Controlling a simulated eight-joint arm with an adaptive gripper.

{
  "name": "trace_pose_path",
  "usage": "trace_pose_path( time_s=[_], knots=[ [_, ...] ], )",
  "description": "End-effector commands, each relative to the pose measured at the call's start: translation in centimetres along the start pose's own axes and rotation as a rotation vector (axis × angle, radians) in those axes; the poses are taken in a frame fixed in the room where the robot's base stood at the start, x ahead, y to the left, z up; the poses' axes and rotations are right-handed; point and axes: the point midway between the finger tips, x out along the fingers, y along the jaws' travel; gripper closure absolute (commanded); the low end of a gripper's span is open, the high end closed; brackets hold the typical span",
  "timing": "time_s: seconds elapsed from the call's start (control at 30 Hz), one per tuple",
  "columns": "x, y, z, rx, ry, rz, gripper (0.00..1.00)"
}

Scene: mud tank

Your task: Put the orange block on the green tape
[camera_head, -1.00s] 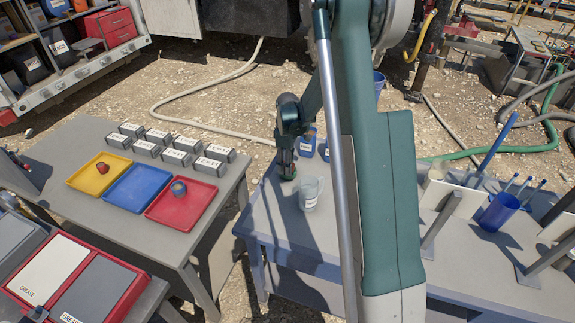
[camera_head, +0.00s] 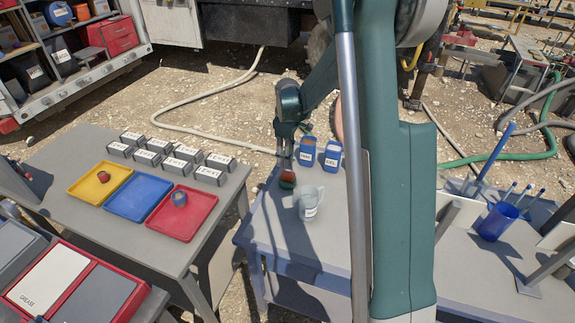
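My gripper (camera_head: 285,164) points down over the left end of the grey-blue bench. A small orange-red piece (camera_head: 287,177) shows right at its fingertips, with a green rim or ring (camera_head: 287,186) just under it. These may be the orange block and the green tape, but they are too small to be sure. I cannot tell whether the fingers grip the orange-red piece or are apart from it.
A clear mug (camera_head: 309,203) stands just right of my gripper, with two blue containers (camera_head: 320,154) behind. On the left table, a yellow tray (camera_head: 90,193) holds a reddish piece, a blue tray (camera_head: 133,196) is empty, and a red tray (camera_head: 168,222) holds a blue ring-like piece.

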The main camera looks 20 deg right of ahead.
Motion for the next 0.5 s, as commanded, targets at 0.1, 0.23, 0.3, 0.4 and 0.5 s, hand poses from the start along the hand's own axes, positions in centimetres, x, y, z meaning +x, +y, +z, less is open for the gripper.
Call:
trace_pose_path(
  time_s=[0.1, 0.23, 0.3, 0.4, 0.5],
  knots=[
    [-1.5, 0.0, 0.0, 0.0, 0.0, 0.0, 0.64],
    [-2.4, 0.0, 0.0, 0.0, 0.0, 0.0, 0.64],
    [-2.6, 0.0, 0.0, 0.0, 0.0, 0.0, 0.64],
    [-2.8, 0.0, 0.0, 0.0, 0.0, 0.0, 0.64],
    [-2.8, 0.0, 0.0, 0.0, 0.0, 0.0, 0.64]
  ],
)
